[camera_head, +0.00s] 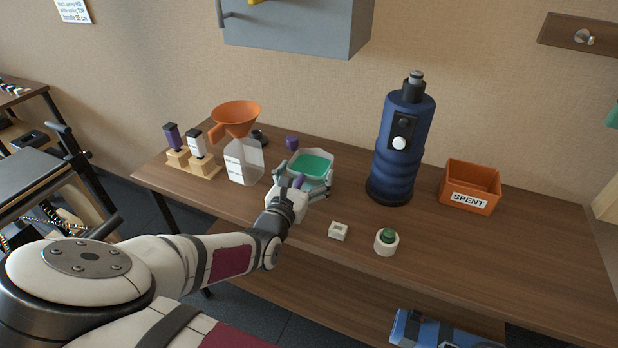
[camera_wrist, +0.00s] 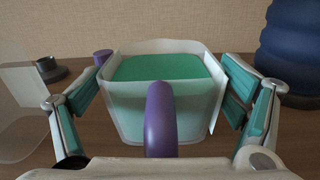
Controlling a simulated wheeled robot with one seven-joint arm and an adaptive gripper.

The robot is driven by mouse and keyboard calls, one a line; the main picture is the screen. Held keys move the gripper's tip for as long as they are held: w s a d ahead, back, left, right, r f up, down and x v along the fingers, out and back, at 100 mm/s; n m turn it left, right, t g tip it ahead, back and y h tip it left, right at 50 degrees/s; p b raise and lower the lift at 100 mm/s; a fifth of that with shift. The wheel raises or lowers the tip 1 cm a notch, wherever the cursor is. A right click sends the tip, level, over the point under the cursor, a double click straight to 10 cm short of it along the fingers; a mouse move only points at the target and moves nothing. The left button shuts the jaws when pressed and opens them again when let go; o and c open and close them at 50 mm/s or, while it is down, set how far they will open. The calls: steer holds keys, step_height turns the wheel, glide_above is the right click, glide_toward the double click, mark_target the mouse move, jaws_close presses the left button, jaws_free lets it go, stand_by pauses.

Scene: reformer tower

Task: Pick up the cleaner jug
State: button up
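The cleaner jug (camera_head: 311,164) is a pale translucent tub with teal liquid and a purple handle. It stands upright on the wooden bench. It also fills the middle of the wrist view (camera_wrist: 125,118), with its purple handle toward my wrist. My gripper (camera_head: 304,180) is at the jug, spread open with one finger on each side of it. In the wrist view the teal finger pads of my gripper (camera_wrist: 160,88) flank the jug's side walls.
A clear bottle (camera_head: 245,165) with an orange funnel (camera_head: 237,115) stands left of the jug. A tall blue cylinder (camera_head: 398,150) stands right, beside an orange SPENT bin (camera_head: 470,187). A small white box (camera_head: 339,231) and a green button (camera_head: 387,240) are near the front edge.

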steer(key=c, duration=1)
steer(key=shift+r, duration=0.25)
steer(key=shift+r+p, duration=0.45)
steer(key=shift+r, duration=1.15)
steer(key=s+d+p, duration=0.1)
steer(key=s+d, duration=0.1)
steer(key=s, duration=0.5)
steer(key=s+d+r+p, duration=0.1)
steer(key=s+d, duration=0.1)
steer(key=s, duration=0.6)
steer(key=shift+s+r, duration=0.15)
steer(key=shift+s, duration=0.1)
